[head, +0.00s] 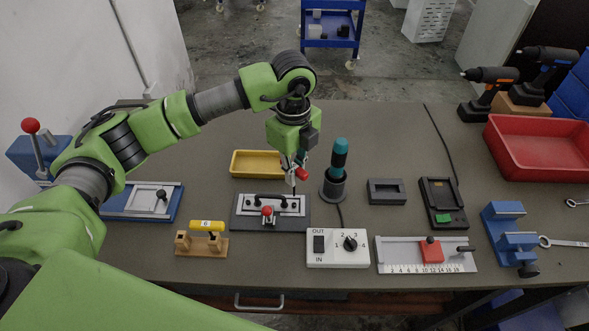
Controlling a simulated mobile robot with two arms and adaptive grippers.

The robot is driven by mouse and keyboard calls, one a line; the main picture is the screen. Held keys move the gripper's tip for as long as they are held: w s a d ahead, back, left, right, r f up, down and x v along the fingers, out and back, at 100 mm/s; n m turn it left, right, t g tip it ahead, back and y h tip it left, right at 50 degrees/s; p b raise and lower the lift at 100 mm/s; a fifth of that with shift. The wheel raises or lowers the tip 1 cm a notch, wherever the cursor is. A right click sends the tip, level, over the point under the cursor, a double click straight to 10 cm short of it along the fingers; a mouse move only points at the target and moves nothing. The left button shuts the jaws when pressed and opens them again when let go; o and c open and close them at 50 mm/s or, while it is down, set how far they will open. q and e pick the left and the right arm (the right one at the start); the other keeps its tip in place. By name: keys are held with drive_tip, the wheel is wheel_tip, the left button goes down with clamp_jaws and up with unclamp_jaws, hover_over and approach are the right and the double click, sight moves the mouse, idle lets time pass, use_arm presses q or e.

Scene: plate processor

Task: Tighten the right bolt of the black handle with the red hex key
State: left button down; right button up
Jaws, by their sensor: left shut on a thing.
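My left gripper (297,163) points down above the right end of the plate fixture (271,223). It is shut on the red hex key (303,174), whose red part shows beside the fingers. The thin lower end reaches down toward the right end of the black handle (270,197); I cannot tell whether it touches the right bolt. The handle lies across a light plate on the dark base, with a red knob (267,211) in front. The bolts are too small to make out clearly. My right gripper is not in view.
A yellow tray (256,164) sits behind the fixture. A teal-handled tool (340,158) stands upright in a dark holder to its right. A white switch box (338,248) is at front right, and a yellow-handled wooden stand (203,241) at front left. The back table is mostly clear.

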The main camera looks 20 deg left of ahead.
use_arm(q)
drive_tip(key=shift+n, duration=1)
drive_tip(key=shift+f, duration=0.1)
drive_tip(key=shift+f+b, duration=1.2)
drive_tip(key=shift+f, duration=0.45)
drive_tip(key=shift+f, duration=0.3)
drive_tip(key=shift+f+m+b, duration=0.1)
drive_tip(key=shift+m+b, duration=1.35)
drive_tip(key=shift+m, duration=1.15)
drive_tip(key=shift+a+m+b, duration=0.1)
drive_tip(key=shift+m+b, duration=1.2)
drive_tip(key=shift+m, duration=1.4)
